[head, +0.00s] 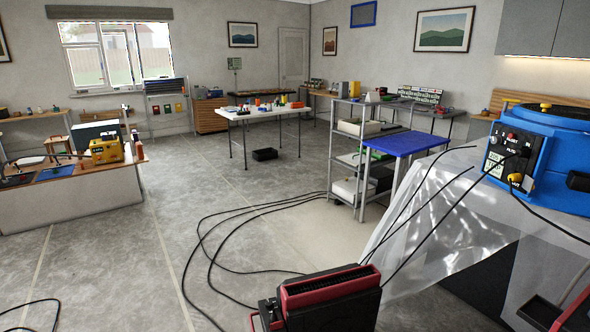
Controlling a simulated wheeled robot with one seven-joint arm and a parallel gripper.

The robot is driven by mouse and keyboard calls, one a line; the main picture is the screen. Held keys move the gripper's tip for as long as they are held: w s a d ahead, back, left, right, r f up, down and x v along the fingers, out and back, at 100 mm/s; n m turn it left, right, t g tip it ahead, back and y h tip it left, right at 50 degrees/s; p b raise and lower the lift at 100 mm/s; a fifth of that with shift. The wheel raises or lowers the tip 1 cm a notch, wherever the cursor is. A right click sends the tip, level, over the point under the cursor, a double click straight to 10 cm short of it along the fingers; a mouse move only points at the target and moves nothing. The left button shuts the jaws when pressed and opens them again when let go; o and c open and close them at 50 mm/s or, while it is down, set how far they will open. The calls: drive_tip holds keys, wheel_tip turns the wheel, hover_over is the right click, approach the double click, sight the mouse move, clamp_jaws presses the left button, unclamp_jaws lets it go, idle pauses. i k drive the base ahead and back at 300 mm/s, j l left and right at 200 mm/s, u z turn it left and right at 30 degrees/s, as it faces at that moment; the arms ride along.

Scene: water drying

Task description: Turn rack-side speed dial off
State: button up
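A blue machine (562,160) stands at the right edge on a surface draped with clear plastic sheeting. Its black control panel (507,155) faces me, with a small pale display (494,161), a red control (511,136) and a yellow knob (515,180). The panel lettering is too small to read surely, and I cannot tell the knob's setting or whether it is the rack-side speed dial. Part of the machine is cut off by the frame. My gripper is not in view.
A metal shelf rack (362,170) stands near the middle, beside a blue-topped surface (406,143). A black and red unit (325,295) is low in front, with cables (222,250) across the floor. Clear plastic sheeting (425,205) hangs at right. Grey floor at left-centre is mostly open.

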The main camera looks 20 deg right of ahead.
sight(497, 139)
drive_tip(key=i+j+z, duration=0.1)
drive_tip(key=i+z, duration=0.35)
drive_tip(key=i+j+z, duration=0.3)
drive_tip(key=i+z, duration=0.2)
drive_tip(key=z, duration=0.45)
